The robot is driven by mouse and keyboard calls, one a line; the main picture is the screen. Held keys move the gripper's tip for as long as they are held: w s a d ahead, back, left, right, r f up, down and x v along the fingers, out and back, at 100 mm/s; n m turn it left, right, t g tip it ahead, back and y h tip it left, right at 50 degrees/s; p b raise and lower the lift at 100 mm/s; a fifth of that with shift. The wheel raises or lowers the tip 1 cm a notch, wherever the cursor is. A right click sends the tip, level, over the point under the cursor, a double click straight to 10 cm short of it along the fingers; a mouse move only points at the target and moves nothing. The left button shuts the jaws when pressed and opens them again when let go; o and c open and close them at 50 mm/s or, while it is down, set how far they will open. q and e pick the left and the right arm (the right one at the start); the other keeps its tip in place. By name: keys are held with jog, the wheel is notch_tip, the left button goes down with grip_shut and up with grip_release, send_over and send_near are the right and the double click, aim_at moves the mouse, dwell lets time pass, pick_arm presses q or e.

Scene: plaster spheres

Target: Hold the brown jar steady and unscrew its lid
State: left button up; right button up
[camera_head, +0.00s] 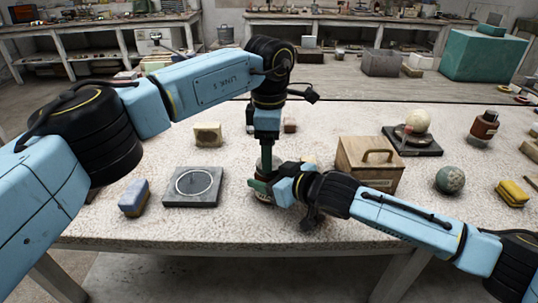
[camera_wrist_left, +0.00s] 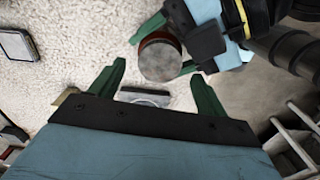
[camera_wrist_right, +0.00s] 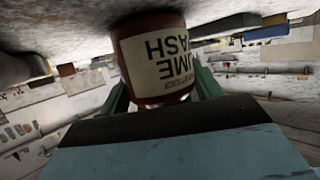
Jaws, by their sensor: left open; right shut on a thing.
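The brown jar (camera_wrist_right: 155,65) has a pale label with upside-down lettering in the right wrist view. My right gripper (camera_head: 264,187) is shut around its side near the front of the table. In the left wrist view the jar's round, mottled grey lid (camera_wrist_left: 160,60) faces up, with the reddish-brown side below it. My left gripper (camera_head: 266,160) points down over the jar. Its fingers are spread apart in the left wrist view, with the lid beyond and between the tips; contact cannot be told. In the head view the grippers hide most of the jar.
A wooden box with a handle (camera_head: 360,178) stands close right of the jar. A grey slab with a white ring (camera_head: 192,187) and a blue block (camera_head: 134,198) lie left. A second reddish-brown bottle (camera_head: 485,126) and a speckled sphere (camera_head: 450,179) stand right.

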pick_arm(q)
jog(key=shift+r, duration=0.9)
jog(key=shift+c, duration=0.5)
jog(key=m, duration=0.2)
jog(key=r+m, duration=0.1)
jog(key=m, duration=0.2)
jog(key=shift+r+m, duration=0.3)
jog(key=m, duration=0.1)
jog(key=r+m, duration=0.1)
jog(key=m, duration=0.4)
jog(key=shift+r+m, duration=0.35)
jog(key=shift+m, duration=0.05)
jog(key=shift+f, duration=3.95)
jog(key=shift+c, duration=0.4)
